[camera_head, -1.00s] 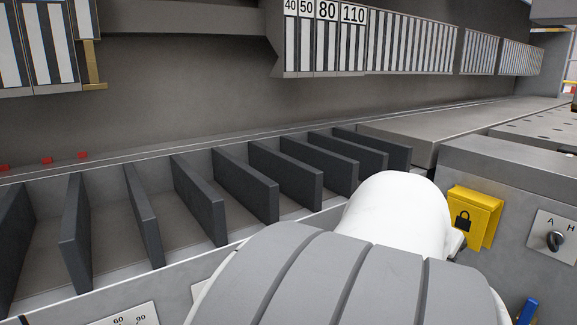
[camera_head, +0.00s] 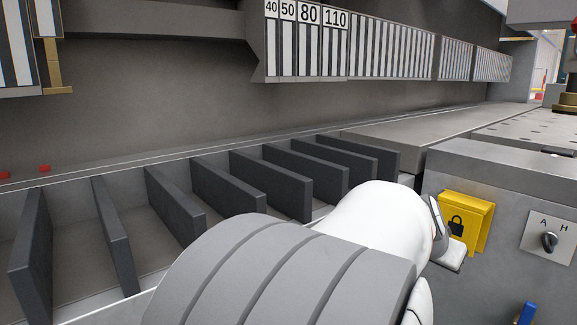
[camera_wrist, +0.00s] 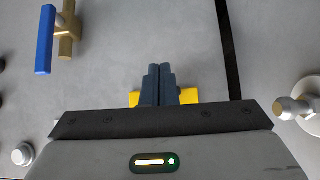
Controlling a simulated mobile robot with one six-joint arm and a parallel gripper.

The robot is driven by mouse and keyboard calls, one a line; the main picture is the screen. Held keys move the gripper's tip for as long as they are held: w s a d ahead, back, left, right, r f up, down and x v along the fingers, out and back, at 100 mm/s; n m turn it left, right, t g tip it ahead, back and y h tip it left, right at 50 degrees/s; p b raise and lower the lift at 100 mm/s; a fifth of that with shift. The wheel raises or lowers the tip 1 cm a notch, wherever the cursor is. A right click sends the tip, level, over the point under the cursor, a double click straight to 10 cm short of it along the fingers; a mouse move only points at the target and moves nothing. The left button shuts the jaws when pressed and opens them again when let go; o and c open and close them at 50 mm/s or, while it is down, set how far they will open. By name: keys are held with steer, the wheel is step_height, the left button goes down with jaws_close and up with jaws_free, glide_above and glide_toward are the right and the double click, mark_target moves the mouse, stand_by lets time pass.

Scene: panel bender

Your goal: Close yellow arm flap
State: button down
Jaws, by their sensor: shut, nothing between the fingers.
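The yellow flap (camera_head: 465,222), marked with a black padlock, is on the grey machine front at the right of the head view. Its front plate and a second yellow layer behind it both show; I cannot tell how far open it stands. In the wrist view, yellow parts (camera_wrist: 190,96) show on both sides of my fingers, which hide the middle. My gripper (camera_wrist: 159,70) is shut and empty, in front of the yellow part; I cannot tell whether it touches. In the head view my own arm hides the fingertips.
A black rotary switch (camera_head: 550,240) marked A and H sits right of the flap. A blue handle (camera_head: 527,313) is below it, also in the wrist view (camera_wrist: 46,40). Dark upright dividers (camera_head: 235,183) stand in the trough at left. A round knob (camera_wrist: 292,108) is at the wrist view's right.

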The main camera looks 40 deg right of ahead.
steer(key=shift+r, duration=0.15)
steer(key=p+v, duration=0.3)
steer(key=v, duration=0.5)
steer(key=shift+r+p, duration=0.35)
steer(key=shift+r, duration=0.15)
steer(key=shift+d, duration=0.1)
stand_by(0.4)
